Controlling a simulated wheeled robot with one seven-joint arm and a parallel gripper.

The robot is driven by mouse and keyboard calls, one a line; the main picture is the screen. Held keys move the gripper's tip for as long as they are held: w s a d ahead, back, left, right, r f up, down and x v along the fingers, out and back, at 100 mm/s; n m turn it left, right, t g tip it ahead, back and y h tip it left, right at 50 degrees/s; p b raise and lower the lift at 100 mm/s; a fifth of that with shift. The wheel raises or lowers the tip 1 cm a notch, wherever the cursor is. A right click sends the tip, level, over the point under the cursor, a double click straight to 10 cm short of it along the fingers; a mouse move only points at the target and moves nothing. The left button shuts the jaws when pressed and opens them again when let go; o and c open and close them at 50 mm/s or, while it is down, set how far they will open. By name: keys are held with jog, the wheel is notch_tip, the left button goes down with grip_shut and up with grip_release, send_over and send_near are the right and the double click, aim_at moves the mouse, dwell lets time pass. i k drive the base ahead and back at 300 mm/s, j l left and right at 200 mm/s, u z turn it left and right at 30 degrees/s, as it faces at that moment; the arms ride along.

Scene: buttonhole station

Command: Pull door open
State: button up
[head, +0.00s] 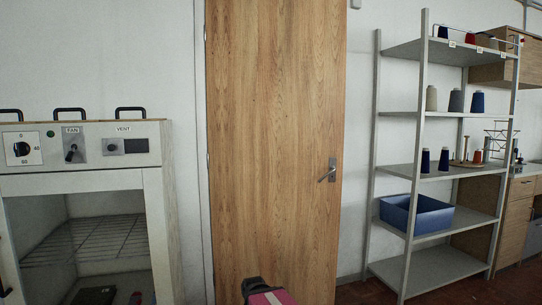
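The wooden door (275,130) stands in the middle of the head view and looks closed in its white frame. Its metal lever handle (328,172) is on the right side of the door, on a small plate. Part of my arm, dark with a pink panel, shows at the bottom edge of the view, below and left of the handle and apart from it. My gripper's fingers cannot be made out, so whether it is open or shut does not show.
A cabinet (82,160) with a FAN and VENT panel and a glazed front stands left of the door. A grey metal shelf unit (443,115) with thread spools and a blue bin (414,217) stands close to the handle side. Wooden cabinets (520,215) are at the far right.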

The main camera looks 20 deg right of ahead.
aim_at(276, 69)
jog(key=i+l, duration=0.15)
jog(key=l, duration=0.35)
jog(key=i+l+u, duration=0.1)
jog(key=l, duration=0.45)
jog(key=i+l, duration=0.2)
jog(key=l, duration=0.3)
jog(key=i+l+u, duration=0.1)
jog(key=l, duration=0.45)
jog(key=i+l, duration=0.15)
jog(key=l, duration=0.4)
jog(key=i+l+u, duration=0.1)
jog(key=l, duration=0.4)
jog(key=i+l, duration=0.15)
jog(key=l, duration=0.4)
jog(key=i+l+u, duration=0.1)
jog(key=l, duration=0.45)
